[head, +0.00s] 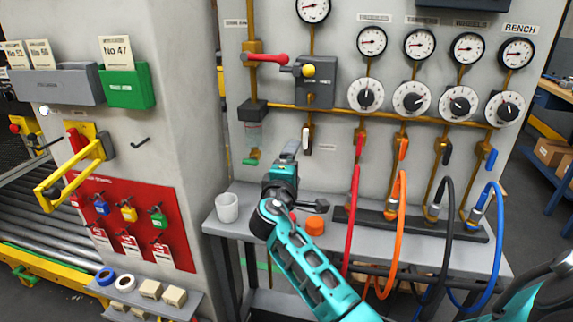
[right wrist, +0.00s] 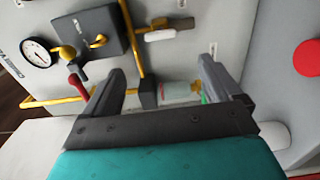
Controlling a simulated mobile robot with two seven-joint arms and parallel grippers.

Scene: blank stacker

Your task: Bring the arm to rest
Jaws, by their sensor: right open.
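My right arm reaches up from the bottom of the head view over the grey bench (head: 330,204). Its gripper (head: 291,150) is in front of the panel wall, below the grey box with a yellow knob (head: 308,70). In the right wrist view the two fingers (right wrist: 160,82) stand wide apart with nothing held. A clear filter bowl (right wrist: 181,91) shows between and beyond them; I cannot tell how far off it is. My left gripper is not in view.
A white cup (head: 227,207) and an orange cap (head: 315,225) are on the bench near my right arm. Red (head: 353,215), orange (head: 401,215), black and blue hoses hang at the right. A yellow lever (head: 75,172) juts from the left cabinet.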

